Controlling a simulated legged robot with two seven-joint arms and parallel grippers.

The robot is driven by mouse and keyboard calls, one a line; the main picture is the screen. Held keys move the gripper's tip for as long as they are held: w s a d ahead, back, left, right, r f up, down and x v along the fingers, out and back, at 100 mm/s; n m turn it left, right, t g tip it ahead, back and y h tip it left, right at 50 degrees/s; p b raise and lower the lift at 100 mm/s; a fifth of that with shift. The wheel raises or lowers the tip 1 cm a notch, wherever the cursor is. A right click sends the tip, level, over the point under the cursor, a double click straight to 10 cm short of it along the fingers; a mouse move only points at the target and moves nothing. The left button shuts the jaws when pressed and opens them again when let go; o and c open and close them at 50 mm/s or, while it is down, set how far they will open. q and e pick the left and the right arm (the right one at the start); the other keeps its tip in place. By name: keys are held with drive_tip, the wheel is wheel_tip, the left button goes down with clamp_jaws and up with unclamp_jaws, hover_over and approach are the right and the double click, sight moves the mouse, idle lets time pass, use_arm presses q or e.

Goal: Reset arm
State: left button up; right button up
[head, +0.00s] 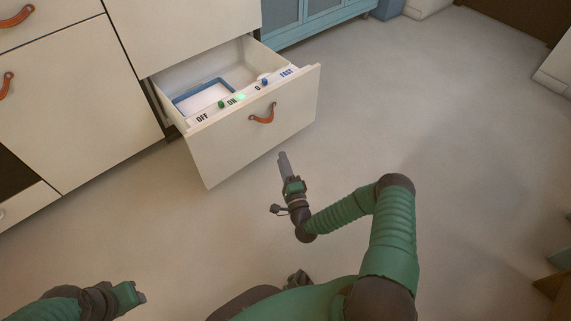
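My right gripper (284,158) is in front of the open drawer (225,150), apart from its front panel and below the orange leather pull (263,113). Its grey fingers lie close together with no gap showing, and nothing is held. My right arm is bent, with its elbow to the right. My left gripper (141,297) is at the lower left, over the floor and pointing right. Only its small grey tip shows, so its opening cannot be told.
Cream cabinets stand left, a blue cabinet (318,24) behind. The floor (470,170) at right is clear.

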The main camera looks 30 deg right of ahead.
idle(0.3)
drive_tip(key=w+a+r+n+g+y+p, duration=0.1)
drive_tip(key=a+r+n+g+y+p, duration=0.2)
drive_tip(key=a+n, duration=0.35)
drive_tip(key=w+a+r+n+g+y+p, duration=0.1)
drive_tip(key=a+n+g+y+p, duration=0.1)
drive_tip(key=a+n+g+y, duration=0.45)
drive_tip(key=s+a+r+n+g+h+p, duration=0.1)
drive_tip(key=s+r+n+g+h+p, duration=0.25)
drive_tip(key=s+r, duration=0.8)
drive_tip(key=s+a+r+n+g+p, duration=0.1)
drive_tip(key=s+r+n+g+p, duration=0.4)
drive_tip(key=s+r, duration=0.6)
wheel_tip(320, 180, up, 36)
drive_tip(key=t+p, duration=0.1)
drive_tip(key=p, duration=3.5)
drive_tip(key=shift+s+d, duration=0.15)
drive_tip(key=shift+s, duration=0.1)
